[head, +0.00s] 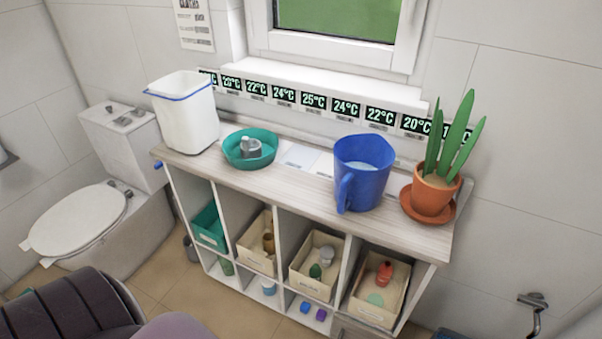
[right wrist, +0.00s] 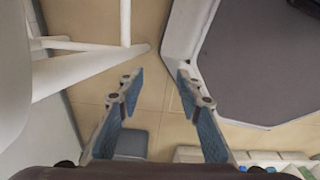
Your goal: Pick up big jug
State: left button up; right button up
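The big jug (head: 362,172) is blue and stands upright on the top of the wooden shelf unit, right of the middle in the head view. Its handle is on the near left side and its open top faces up. My right gripper (right wrist: 160,84) shows only in the right wrist view, with its two blue-padded fingers apart and nothing between them. It hangs over tan floor tiles, and the jug is not in that view. My left gripper is not in view.
On the shelf top (head: 285,185), a potted plant (head: 432,194) stands right of the jug. A teal bowl (head: 268,158) and a white bin (head: 187,115) stand to its left. A window sill is behind. Boxes of small items fill the compartments below. A toilet (head: 90,215) is at left.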

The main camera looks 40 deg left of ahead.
aim_at(363, 163)
jog(key=u, duration=0.7)
